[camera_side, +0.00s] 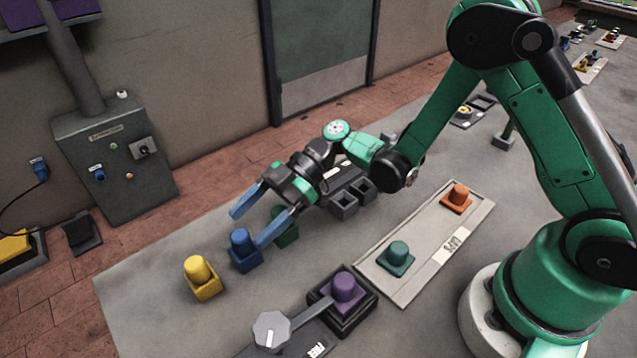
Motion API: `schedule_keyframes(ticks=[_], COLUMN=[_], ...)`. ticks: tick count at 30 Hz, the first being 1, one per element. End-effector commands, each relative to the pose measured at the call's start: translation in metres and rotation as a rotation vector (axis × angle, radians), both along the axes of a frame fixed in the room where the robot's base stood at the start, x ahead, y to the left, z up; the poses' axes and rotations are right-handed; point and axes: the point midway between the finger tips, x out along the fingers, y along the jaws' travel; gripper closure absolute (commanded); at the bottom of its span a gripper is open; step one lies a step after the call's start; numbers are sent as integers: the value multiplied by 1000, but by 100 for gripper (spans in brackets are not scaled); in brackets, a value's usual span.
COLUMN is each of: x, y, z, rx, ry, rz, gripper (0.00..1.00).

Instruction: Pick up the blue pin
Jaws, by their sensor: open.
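The blue pin (243,252) stands upright on the grey table, a rounded peg on a square base. My gripper (248,229) is open, with its two blue fingers pointing down and to the left. One finger shows at the upper left of the pin and the other at its right, overlapping the view beside it. I cannot tell from this one view whether the fingers straddle the pin or touch it. A dark green pin (287,232) stands behind the right finger, partly hidden.
A yellow pin (202,279) stands left of the blue one. A purple pin (344,289) sits in a dark holder beside a grey knob (271,331). A pale tray (425,247) holds teal (397,256) and orange (458,196) pins. Empty dark square sockets (343,205) lie behind.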

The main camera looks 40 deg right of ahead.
Motion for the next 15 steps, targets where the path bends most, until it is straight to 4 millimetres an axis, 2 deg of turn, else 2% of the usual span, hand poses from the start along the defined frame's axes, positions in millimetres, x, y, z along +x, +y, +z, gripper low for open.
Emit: schedule_keyframes(ticks=[3, 6, 14, 15], x=[0, 0, 0, 0], y=[14, 19, 20, 20], z=[-6, -8, -8, -8], rx=[-1, -1, -2, -2], ry=[1, 1, 1, 1], rz=[2, 0, -3, -3], gripper=[28, 28, 28, 40])
